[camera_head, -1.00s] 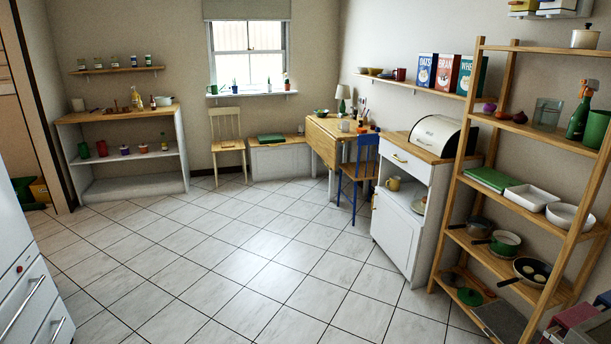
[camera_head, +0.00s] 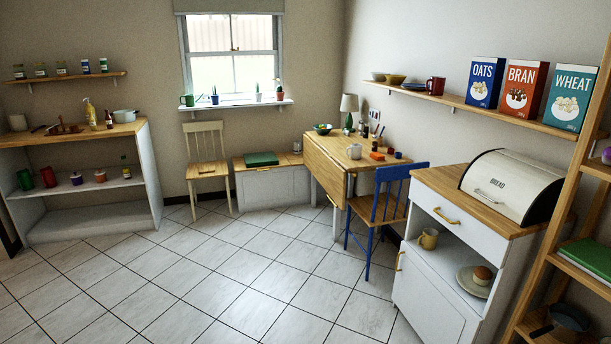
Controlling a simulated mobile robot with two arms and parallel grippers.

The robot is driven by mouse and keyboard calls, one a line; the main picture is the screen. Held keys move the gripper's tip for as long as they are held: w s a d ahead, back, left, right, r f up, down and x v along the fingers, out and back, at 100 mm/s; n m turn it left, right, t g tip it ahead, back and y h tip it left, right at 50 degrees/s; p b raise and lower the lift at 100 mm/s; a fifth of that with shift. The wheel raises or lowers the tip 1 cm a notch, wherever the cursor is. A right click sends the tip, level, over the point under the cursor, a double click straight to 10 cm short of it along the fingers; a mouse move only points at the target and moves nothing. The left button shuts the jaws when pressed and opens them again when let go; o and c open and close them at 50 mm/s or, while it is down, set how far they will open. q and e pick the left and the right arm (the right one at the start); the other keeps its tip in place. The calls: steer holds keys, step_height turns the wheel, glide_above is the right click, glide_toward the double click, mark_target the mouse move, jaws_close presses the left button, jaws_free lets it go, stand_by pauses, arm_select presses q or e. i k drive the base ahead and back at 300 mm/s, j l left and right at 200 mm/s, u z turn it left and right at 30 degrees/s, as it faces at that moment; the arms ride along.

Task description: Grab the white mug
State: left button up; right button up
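A blue chair (camera_head: 388,205) stands at the table's right side. A white cabinet (camera_head: 435,284) with a bread bin (camera_head: 512,186) is at the right, beside a wooden shelf unit (camera_head: 568,235). A wooden chair (camera_head: 206,165) is left of the table. The tiled floor (camera_head: 220,270) ahead is clear.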

mark_target(356, 148)
steer(key=i, duration=2.25)
